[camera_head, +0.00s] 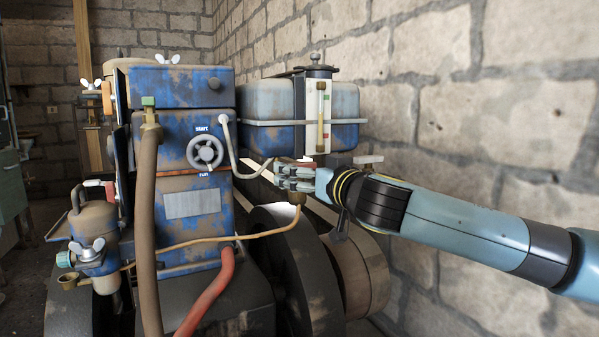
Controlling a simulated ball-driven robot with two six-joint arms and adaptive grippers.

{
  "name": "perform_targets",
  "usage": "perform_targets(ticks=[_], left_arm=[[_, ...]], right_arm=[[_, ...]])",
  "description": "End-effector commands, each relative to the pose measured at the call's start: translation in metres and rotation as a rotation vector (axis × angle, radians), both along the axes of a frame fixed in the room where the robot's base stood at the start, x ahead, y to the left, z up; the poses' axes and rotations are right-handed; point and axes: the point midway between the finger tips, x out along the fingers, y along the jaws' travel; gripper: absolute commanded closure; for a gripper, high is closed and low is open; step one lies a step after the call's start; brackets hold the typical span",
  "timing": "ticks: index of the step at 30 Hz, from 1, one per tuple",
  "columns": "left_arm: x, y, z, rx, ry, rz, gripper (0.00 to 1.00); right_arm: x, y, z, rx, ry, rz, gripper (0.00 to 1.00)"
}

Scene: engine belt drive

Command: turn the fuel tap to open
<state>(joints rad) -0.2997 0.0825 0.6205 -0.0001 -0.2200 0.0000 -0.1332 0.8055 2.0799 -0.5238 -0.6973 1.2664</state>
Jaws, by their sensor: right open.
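The blue-grey fuel tank (268,103) sits at the upper middle, with a sight gauge (323,115) on its front. My right gripper (283,178) comes in from the right and is just below the tank. Its jaws are open, around or in front of a small fitting. A brass part (298,198) at the top of the yellow fuel pipe (240,238) shows just under the jaws. It looks like part of the fuel tap; the tap's lever is mostly hidden by the gripper, so I cannot tell its position or any contact. My left gripper is not in view.
A white-handled lever (368,160) sits under the tank's right end, close above my right wrist. The blue engine (185,140) with a round knob (206,152) stands left. A grey hose bends near my fingers. Dark wheels (280,240) lie below. A stone wall (500,110) bounds the right.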

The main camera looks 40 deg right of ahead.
Motion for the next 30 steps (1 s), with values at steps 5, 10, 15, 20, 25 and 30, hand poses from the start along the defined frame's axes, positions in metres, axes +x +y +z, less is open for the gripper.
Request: perform_targets(ticks=[5,10,15,20,25,30], left_arm=[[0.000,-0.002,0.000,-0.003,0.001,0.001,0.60],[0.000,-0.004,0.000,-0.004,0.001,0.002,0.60],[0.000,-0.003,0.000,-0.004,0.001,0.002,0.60],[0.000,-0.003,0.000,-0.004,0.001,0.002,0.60],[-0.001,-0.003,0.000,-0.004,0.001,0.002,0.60],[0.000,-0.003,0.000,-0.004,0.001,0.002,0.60]], right_arm=[[0.028,-0.009,0.001,0.004,-0.001,-0.002,0.00],[0.040,-0.012,0.001,0.002,-0.001,0.000,0.00],[0.041,-0.013,0.000,0.001,0.002,0.001,0.00],[0.041,-0.013,0.000,0.001,0.002,0.001,0.07],[0.041,-0.013,0.000,0.000,0.001,0.001,0.29],[0.041,-0.013,0.000,0.000,0.001,0.001,0.51]])
